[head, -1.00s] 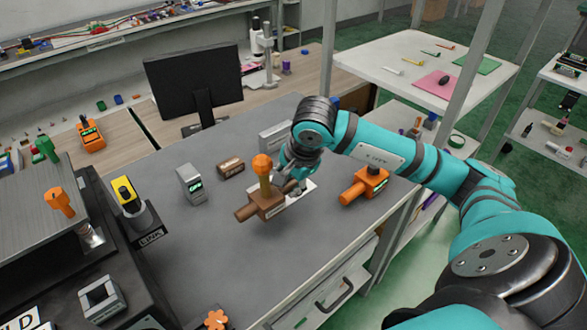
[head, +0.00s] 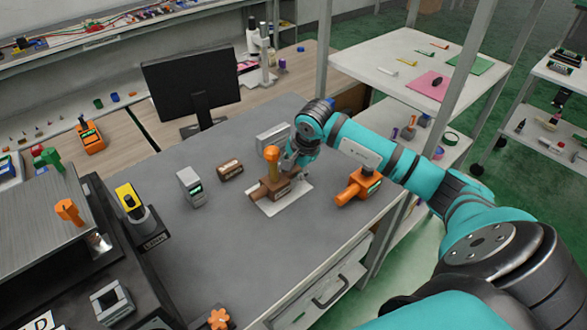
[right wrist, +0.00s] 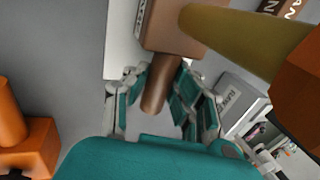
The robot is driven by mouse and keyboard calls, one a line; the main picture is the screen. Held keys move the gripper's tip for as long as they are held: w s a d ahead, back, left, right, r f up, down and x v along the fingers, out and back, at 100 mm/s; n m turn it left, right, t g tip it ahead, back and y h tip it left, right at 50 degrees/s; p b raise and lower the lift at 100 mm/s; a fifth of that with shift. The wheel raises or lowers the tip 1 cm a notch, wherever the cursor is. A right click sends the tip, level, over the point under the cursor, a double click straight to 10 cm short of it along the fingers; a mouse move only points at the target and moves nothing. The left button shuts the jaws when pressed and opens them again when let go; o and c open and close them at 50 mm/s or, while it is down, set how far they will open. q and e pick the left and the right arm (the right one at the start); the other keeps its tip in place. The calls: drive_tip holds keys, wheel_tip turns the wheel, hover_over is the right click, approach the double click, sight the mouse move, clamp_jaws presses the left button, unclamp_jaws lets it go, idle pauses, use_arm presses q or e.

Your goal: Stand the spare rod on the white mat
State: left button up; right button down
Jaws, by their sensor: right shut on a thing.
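The spare rod, which I take to be the brown piece (head: 272,186), has a brown block, brown stubs and an upright yellow rod with an orange knob. It shows over the white mat (head: 299,196), with bare mat at its front and right. Whether its base touches the mat I cannot tell. My right gripper (head: 291,171) is shut on the piece from the right. In the right wrist view my fingers (right wrist: 163,82) close around a brown stub (right wrist: 157,92) below the block (right wrist: 174,28); the white mat (right wrist: 122,38) shows beside it. My left gripper is not in view.
An orange fixture (head: 357,188) stands to the right of the mat. A small brown box (head: 230,171), a grey device (head: 191,187) and a light grey box (head: 272,137) stand around.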

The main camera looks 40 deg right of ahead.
drive_tip(key=shift+f, duration=0.15)
drive_tip(key=c, duration=1.1)
unclamp_jaws()
drive_tip(key=shift+r, duration=0.2)
drive_tip(key=b+v, duration=0.1)
drive_tip(key=v, duration=1.1)
drive_tip(key=shift+a+b, duration=0.1)
drive_tip(key=shift+b, duration=0.2)
